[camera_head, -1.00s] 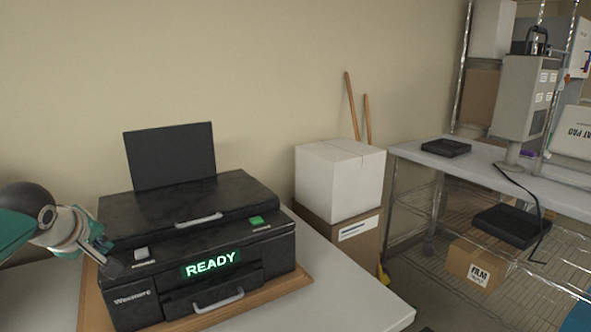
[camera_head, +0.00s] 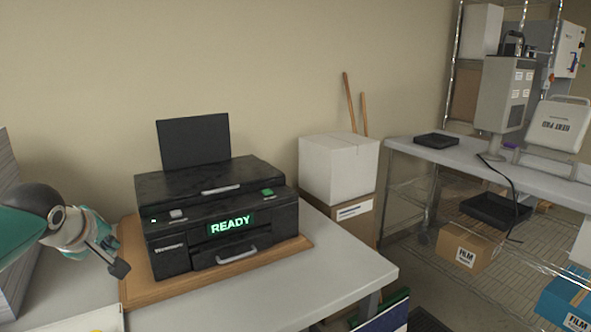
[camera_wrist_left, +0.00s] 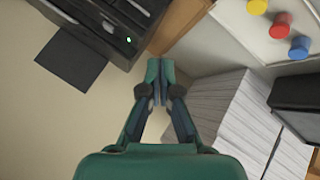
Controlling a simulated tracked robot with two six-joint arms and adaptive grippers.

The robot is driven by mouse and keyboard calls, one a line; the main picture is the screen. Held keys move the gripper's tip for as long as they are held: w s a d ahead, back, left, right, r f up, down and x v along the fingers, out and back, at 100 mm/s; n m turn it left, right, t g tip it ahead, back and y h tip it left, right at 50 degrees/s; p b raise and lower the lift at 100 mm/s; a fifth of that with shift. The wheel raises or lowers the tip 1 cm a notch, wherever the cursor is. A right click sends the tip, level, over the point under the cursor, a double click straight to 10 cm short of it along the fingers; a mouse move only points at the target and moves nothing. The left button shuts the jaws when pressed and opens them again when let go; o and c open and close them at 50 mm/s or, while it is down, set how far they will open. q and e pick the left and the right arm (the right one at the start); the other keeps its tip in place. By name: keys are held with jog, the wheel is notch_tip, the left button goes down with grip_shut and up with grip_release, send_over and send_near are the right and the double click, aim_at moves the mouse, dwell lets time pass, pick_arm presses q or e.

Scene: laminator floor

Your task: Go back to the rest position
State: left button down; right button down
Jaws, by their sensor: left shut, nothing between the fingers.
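My left gripper (camera_head: 118,262) is in the head view at the left, in front of and left of the black laminator (camera_head: 215,225). It is apart from the laminator, near the left edge of its wooden board (camera_head: 140,289). In the left wrist view the gripper's fingers (camera_wrist_left: 154,82) are together with nothing between them. The laminator's display (camera_head: 231,223) reads READY in green. My right gripper is not in view.
The laminator stands on a grey table (camera_head: 345,262). A stack of paper (camera_wrist_left: 225,115) is close to my left gripper. A shelf bench (camera_head: 470,160) holds equipment further right.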

pick_arm(q)
jog(key=s+d+f+m+g+h, duration=0.15)
jog(key=d+f, duration=0.35)
jog(key=f, duration=0.6)
jog(key=d+f+m+g+h, duration=0.1)
jog(key=d+f+m, duration=0.3)
jog(key=f, duration=0.7)
jog(key=s+d+f+m+g+h, duration=0.1)
jog(key=d+f+g+h, duration=0.1)
jog(key=d+f, duration=0.6)
jog(key=s+d+f+m+g, duration=0.1)
jog(key=s+d+f+g, duration=0.1)
jog(key=s+f, duration=0.8)
jog(key=s+d+f+m+g+h, duration=0.1)
jog(key=s+d+f, duration=0.3)
jog(key=s+f, duration=0.7)
jog(key=s+m+g, duration=0.1)
jog(key=s, duration=0.3)
jog(key=shift+s+d+f, duration=0.2)
jog(key=shift+s+d, duration=0.05)
